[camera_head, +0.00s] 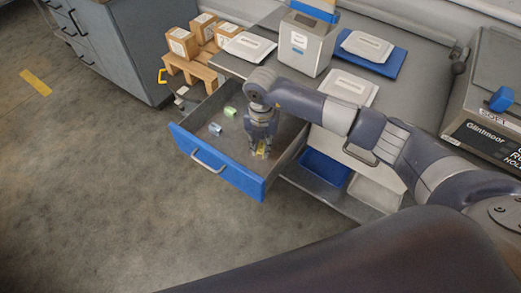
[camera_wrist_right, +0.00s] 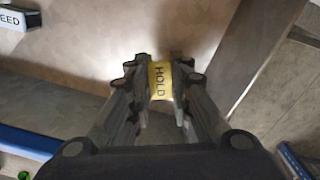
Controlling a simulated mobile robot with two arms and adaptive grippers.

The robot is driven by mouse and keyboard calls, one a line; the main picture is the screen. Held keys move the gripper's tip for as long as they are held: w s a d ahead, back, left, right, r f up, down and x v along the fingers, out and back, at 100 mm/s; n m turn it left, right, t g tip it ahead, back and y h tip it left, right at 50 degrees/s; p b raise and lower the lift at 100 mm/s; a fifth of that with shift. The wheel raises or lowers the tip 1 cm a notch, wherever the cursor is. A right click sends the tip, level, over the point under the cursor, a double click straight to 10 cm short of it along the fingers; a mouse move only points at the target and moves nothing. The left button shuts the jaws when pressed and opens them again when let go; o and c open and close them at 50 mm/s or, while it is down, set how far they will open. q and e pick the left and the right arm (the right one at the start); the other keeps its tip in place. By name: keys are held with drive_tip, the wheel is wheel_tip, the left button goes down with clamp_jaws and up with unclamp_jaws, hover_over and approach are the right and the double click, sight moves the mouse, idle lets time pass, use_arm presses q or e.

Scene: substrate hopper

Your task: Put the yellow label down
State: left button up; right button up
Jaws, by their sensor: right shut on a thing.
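The yellow label (camera_head: 261,150) is between the fingertips of my right gripper (camera_head: 260,147), which is over the inside of an open drawer. The right wrist view shows the label (camera_wrist_right: 160,81) marked HOLD, gripped between both fingers (camera_wrist_right: 161,85). The drawer floor lies below it; I cannot tell whether the label touches it. The drawer (camera_head: 217,163) has a blue front with a grey handle. My left gripper is not in view.
A green label (camera_head: 230,112) and a blue-and-white label (camera_head: 215,129) lie left in the drawer; one reading FEED shows in the right wrist view (camera_wrist_right: 14,19). A hopper (camera_head: 306,47) and white packs (camera_head: 249,46) stand on the bench above. A blue bin (camera_head: 324,168) sits right of the drawer.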

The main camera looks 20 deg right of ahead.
sight(261, 147)
drive_tip(key=shift+f, duration=1.9)
drive_tip(key=shift+s, duration=0.1)
drive_tip(key=shift+f, duration=0.2)
drive_tip(key=o, duration=0.7)
drive_tip(key=shift+r, duration=0.1)
wheel_tip(261, 147, up, 12)
drive_tip(key=shift+r+b, duration=0.2)
drive_tip(key=shift+b, duration=0.2)
